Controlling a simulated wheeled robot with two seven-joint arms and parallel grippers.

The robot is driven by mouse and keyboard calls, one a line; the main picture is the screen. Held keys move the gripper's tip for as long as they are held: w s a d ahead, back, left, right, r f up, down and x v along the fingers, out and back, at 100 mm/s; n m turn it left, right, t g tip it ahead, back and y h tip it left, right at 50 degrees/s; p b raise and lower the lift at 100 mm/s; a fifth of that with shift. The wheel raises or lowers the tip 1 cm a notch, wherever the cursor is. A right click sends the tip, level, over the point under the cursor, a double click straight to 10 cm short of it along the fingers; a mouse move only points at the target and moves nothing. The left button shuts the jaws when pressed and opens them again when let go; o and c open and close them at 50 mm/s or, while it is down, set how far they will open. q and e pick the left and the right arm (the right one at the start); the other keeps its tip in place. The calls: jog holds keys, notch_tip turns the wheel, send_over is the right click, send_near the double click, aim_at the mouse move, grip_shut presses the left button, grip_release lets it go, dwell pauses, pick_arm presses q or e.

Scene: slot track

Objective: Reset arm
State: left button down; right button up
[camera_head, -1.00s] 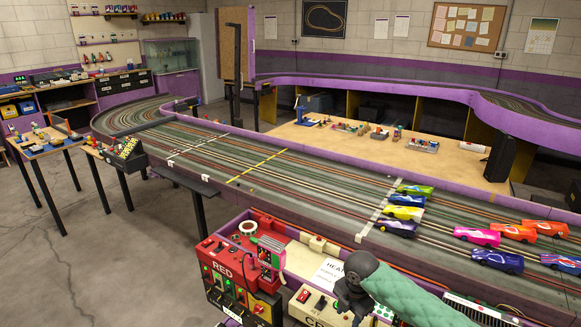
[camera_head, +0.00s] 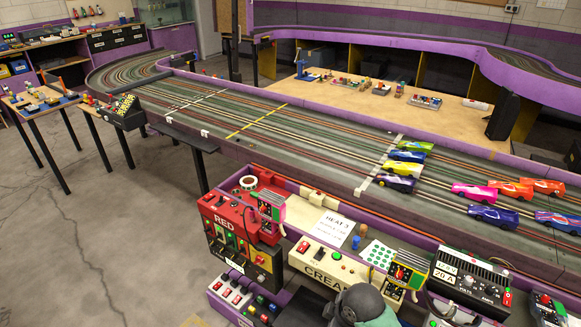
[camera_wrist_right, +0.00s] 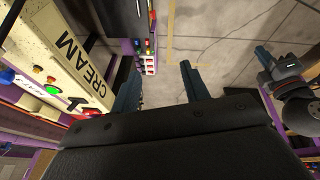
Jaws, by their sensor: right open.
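My right gripper (camera_wrist_right: 160,70) is open in the right wrist view, its two blue-grey fingers apart with nothing between them. In the head view only a dark joint and a bit of green sleeve of my arm show at the bottom edge, in front of the cream box (camera_head: 325,262). Neither gripper shows there.
The slot track (camera_head: 300,150) runs across the head view with several toy cars, including a yellow one (camera_head: 398,183). The red control box (camera_head: 232,235) and a black power supply (camera_head: 470,280) flank the cream box. A small side table (camera_head: 40,105) stands left. Floor at left is clear.

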jog(key=s+d+m+h, duration=0.2)
jog(key=s+d+m, duration=0.95)
jog(key=s, duration=0.35)
jog(key=s+a+f, duration=0.1)
jog(key=a+f, duration=0.2)
jog(key=f, duration=0.7)
jog(key=s+a+f+g, duration=0.1)
jog(key=a+f, duration=0.2)
jog(key=f, duration=0.8)
jog(key=shift+s+a+g, duration=0.15)
jog(key=shift+s+g, duration=0.15)
